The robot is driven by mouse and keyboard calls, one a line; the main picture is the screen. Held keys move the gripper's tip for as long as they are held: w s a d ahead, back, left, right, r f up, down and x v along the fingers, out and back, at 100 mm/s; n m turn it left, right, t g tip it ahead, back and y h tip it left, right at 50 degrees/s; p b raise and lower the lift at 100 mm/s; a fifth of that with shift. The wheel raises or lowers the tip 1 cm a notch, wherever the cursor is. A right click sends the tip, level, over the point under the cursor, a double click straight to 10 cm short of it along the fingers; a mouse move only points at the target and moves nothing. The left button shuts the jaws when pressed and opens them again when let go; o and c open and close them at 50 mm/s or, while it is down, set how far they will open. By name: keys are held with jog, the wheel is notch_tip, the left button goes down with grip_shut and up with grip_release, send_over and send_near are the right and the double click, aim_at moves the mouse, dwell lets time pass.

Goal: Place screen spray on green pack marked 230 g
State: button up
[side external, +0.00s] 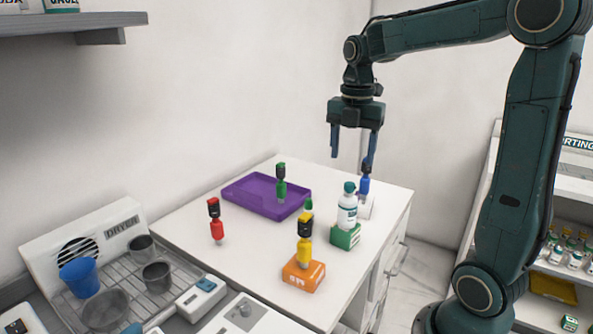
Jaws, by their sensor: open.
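A white bottle with a green cap (347,211), which looks like the screen spray, stands upright on the green pack (345,239) near the right side of the white table. Its label is too small to read. The pack has a pale mark on its front that I cannot read either. My gripper (352,152) is open and empty, pointing down, high above the back right of the table. It is well above the bottle and apart from it.
An orange pack (303,276) with a yellow dropper-like bottle (305,242) is at the front.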

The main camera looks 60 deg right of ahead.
jog(key=s+a+f+m+t, duration=0.1)
jog(key=s+a+m+t, duration=0.4)
jog(key=s+a+m, duration=0.7)
jog(key=a+m, duration=0.2)
jog(key=m, duration=0.5)
jog(key=shift+s+a+f, duration=0.2)
jog(key=shift+a, duration=0.05)
